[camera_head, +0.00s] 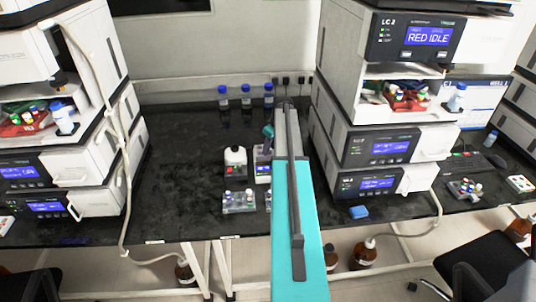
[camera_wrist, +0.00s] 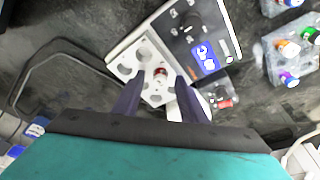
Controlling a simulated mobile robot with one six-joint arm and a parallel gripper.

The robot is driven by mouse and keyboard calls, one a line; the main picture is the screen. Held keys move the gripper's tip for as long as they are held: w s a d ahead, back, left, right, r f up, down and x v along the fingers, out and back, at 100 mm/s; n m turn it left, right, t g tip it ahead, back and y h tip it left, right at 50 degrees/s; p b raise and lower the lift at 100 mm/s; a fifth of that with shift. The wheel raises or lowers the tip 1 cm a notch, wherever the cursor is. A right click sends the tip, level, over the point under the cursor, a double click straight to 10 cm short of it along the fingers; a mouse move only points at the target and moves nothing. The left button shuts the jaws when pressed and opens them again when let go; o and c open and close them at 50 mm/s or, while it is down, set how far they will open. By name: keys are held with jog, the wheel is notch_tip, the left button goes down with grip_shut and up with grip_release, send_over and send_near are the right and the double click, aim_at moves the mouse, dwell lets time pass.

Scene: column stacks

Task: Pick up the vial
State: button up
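In the wrist view, a small vial with a red and white top (camera_wrist: 160,73) sits in a hole of a white holder (camera_wrist: 126,63). The holder is part of a bench device with a lit blue display (camera_wrist: 205,55). My gripper (camera_wrist: 158,88) is open, its two dark fingers apart on either side of the holder's lower part. The vial shows between and just beyond the fingertips, and nothing is gripped. I cannot tell the height gap. In the head view, my teal arm hides the gripper and part of the device (camera_head: 263,166).
A clear rack with several colour-capped vials (camera_wrist: 290,48) stands right of the device; in the head view a rack (camera_head: 238,201) is left of my arm. A white-topped device (camera_head: 236,161) stands behind it. Blue-capped bottles (camera_head: 246,97) line the wall. Instrument stacks (camera_head: 385,147) flank the dark bench.

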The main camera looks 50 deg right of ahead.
jog(key=shift+c, duration=0.4)
grip_shut()
jog(key=shift+r, duration=0.15)
jog(key=shift+r+b, duration=0.9)
jog(key=shift+r, duration=0.5)
jog(key=s+a+r+b, duration=0.1)
jog(key=s+a+b, duration=0.1)
jog(key=s, duration=0.5)
jog(key=s+a+r+b, duration=0.1)
jog(key=s+a+b, duration=0.1)
jog(key=s+a, duration=0.2)
jog(key=s, duration=0.3)
jog(key=shift+s+a+b, duration=0.25)
jog(key=shift+a+b, duration=0.05)
jog(key=shift+a, duration=0.1)
jog(key=shift+w, duration=0.1)
